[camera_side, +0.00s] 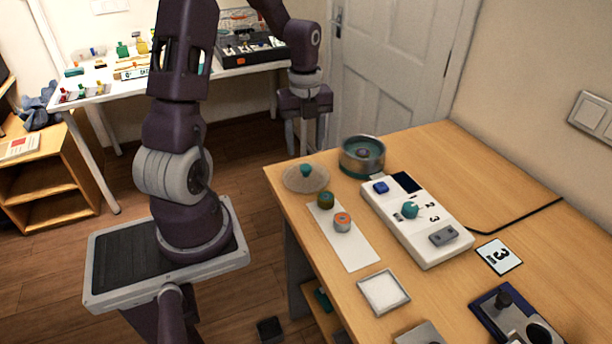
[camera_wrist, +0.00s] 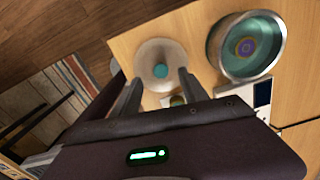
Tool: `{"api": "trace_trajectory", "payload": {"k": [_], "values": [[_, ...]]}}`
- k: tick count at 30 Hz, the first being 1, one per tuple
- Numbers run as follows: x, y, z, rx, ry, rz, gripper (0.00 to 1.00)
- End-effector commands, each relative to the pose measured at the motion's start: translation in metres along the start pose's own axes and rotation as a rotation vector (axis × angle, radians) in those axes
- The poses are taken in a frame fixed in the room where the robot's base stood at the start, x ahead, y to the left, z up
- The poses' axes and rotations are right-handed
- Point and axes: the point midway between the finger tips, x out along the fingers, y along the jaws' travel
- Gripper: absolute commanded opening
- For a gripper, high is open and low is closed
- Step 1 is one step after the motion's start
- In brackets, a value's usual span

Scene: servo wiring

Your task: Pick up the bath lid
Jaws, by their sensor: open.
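The bath lid, a pale round disc (camera_side: 292,182) with a teal knob (camera_side: 306,170), lies on the desk near its far left corner. It also shows in the wrist view as a pale disc (camera_wrist: 153,50), its teal knob (camera_wrist: 160,71) between my fingertips in the picture. My gripper (camera_side: 306,153) is open and empty, pointing down, above the lid's far side in the side view. It also shows in the wrist view (camera_wrist: 157,80). The round metal bath (camera_side: 377,166) stands right of the lid, uncovered, with teal inside and a purple piece at its middle.
A white control box (camera_side: 445,251) with a teal knob and blue button stands beside the bath. A white strip (camera_side: 352,249) bears two small cylinders in front of the lid. A white square tray (camera_side: 383,292) and a numbered card (camera_side: 498,257) lie nearer.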

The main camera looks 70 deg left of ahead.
Motion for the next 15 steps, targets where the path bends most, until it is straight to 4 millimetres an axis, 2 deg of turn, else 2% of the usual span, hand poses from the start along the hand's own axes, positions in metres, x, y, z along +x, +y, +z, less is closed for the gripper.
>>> {"api": "trace_trajectory", "payload": {"k": [9,12,15], "values": [[0.054,0.0,-0.003,0.005,0.005,0.005,0.51],[0.065,0.0,-0.002,0.005,0.002,0.003,0.51],[0.067,0.0,-0.002,0.003,0.001,0.002,0.51]]}}
